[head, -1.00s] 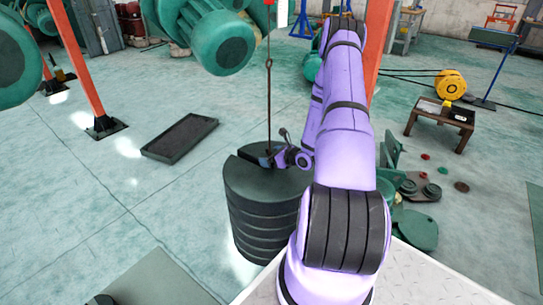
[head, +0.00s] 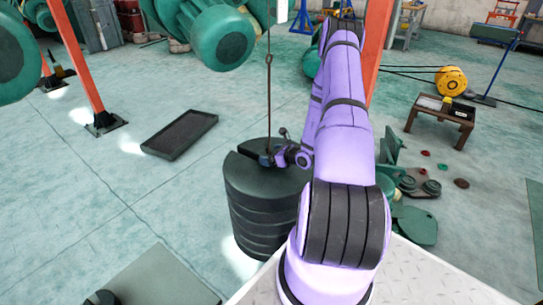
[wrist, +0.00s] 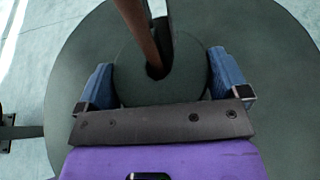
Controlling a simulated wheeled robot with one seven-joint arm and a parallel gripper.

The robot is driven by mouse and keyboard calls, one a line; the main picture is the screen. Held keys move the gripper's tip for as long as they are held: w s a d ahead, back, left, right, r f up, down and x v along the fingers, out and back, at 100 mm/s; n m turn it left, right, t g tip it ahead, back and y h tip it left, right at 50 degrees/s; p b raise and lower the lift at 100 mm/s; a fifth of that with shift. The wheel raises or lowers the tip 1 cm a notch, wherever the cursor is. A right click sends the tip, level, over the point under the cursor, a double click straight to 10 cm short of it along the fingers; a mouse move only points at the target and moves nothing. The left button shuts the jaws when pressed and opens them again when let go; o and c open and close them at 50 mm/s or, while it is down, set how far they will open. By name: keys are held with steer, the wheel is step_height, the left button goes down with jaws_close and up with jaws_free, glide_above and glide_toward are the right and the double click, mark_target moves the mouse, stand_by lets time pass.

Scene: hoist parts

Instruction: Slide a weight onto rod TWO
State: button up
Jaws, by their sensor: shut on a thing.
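A stack of dark round slotted weights (head: 258,215) stands on the floor left of my arm. The thin rod (head: 269,100) hangs from above, down to the middle of the stack's top. My gripper (head: 268,158) is at that middle. In the wrist view, my gripper (wrist: 160,85) has its blue fingers on both sides of the round hub of a weight, shut on it. The broad dark disc (wrist: 235,50) spreads beneath. The brownish rod (wrist: 139,28) passes into the slot at the hub's middle. The rod's lower end is hidden, and I cannot tell which rod is TWO.
A dark shallow tray (head: 180,134) lies on the floor to the left. Orange posts (head: 82,70) stand behind it. Green parts (head: 415,225) lie right of my arm. A small table (head: 440,115) stands farther right. Floor between tray and stack is clear.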

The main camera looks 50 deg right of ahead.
steer(key=shift+f, duration=0.2)
stand_by(0.6)
steer(key=o, duration=1.7)
steer(key=shift+f, duration=0.1)
steer(key=shift+s, duration=0.2)
steer(key=shift+s+a+r, duration=0.2)
steer(key=shift+s+a, duration=0.15)
steer(key=shift+s, duration=1.4)
steer(key=shift+s+a+r, duration=0.15)
steer(key=shift+s+a, duration=0.2)
steer(key=shift+s, duration=1.4)
steer(key=shift+s+a+r, duration=0.2)
steer(key=shift+s+a, duration=0.15)
steer(key=shift+s, duration=1.4)
